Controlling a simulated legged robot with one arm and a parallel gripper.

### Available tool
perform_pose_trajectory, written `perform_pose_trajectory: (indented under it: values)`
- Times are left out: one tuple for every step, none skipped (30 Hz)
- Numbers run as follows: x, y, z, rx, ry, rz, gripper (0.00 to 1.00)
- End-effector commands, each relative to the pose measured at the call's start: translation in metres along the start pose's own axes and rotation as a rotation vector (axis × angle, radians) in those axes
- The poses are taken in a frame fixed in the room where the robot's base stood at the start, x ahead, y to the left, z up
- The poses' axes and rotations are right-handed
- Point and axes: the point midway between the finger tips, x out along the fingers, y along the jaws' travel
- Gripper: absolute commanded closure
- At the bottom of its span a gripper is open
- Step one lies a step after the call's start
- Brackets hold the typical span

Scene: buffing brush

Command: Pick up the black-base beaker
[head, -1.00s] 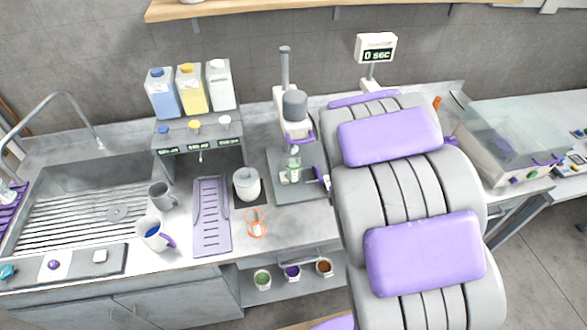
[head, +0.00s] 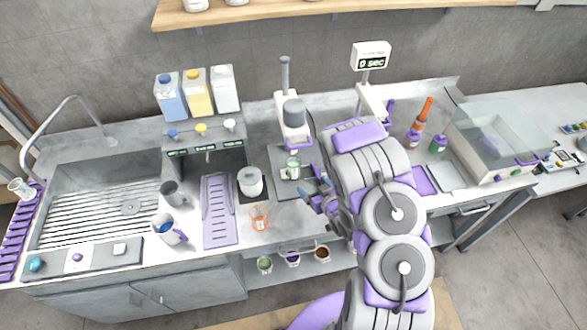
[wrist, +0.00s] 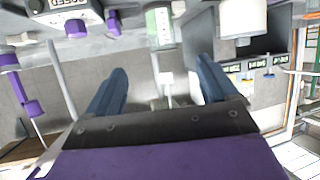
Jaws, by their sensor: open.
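No beaker with a clearly black base can be made out. A clear glass beaker with a green mark (head: 291,169) stands on the grey plate of the mixing stand, and appears at the top of the wrist view (wrist: 160,26). A clear beaker with an orange rim (head: 259,218) stands on the counter front. My gripper (head: 325,198) is just right of and in front of the green-marked beaker, apart from it. In the wrist view its two blue fingers (wrist: 160,85) are spread with nothing between them.
A white lidded jar (head: 250,183) stands left of the mixing stand (head: 294,112). Two mugs, a grey one (head: 172,193) and one with blue inside (head: 166,230), stand near the sink (head: 100,205). Small cups (head: 293,258) sit on the lower shelf.

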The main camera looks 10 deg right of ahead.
Motion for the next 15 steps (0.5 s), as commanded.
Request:
perform_pose_trajectory:
  values:
    - [-0.001, -0.002, 0.000, 0.007, 0.008, -0.007, 0.14]
    - [-0.001, -0.003, 0.000, 0.009, 0.014, -0.009, 0.14]
    - [0.000, -0.004, 0.000, 0.011, 0.020, -0.012, 0.14]
    - [0.001, -0.005, 0.000, 0.011, 0.023, -0.013, 0.14]
    - [0.002, -0.005, 0.001, 0.012, 0.025, -0.014, 0.14]
    - [0.005, -0.005, 0.001, 0.011, 0.026, -0.014, 0.14]
    - [0.007, -0.005, 0.002, 0.010, 0.027, -0.013, 0.14]
    - [0.010, -0.004, 0.002, 0.010, 0.027, -0.013, 0.14]
    - [0.014, -0.005, 0.003, 0.009, 0.028, -0.013, 0.14]
    - [0.016, -0.005, 0.003, 0.010, 0.029, -0.013, 0.14]
    - [0.019, -0.005, 0.003, 0.010, 0.029, -0.013, 0.14]
    - [0.022, -0.005, 0.003, 0.011, 0.028, -0.013, 0.14]
    - [0.025, -0.005, 0.003, 0.011, 0.028, -0.013, 0.14]
    - [0.027, -0.005, 0.003, 0.010, 0.027, -0.012, 0.14]
    - [0.029, -0.004, 0.003, 0.009, 0.026, -0.012, 0.14]
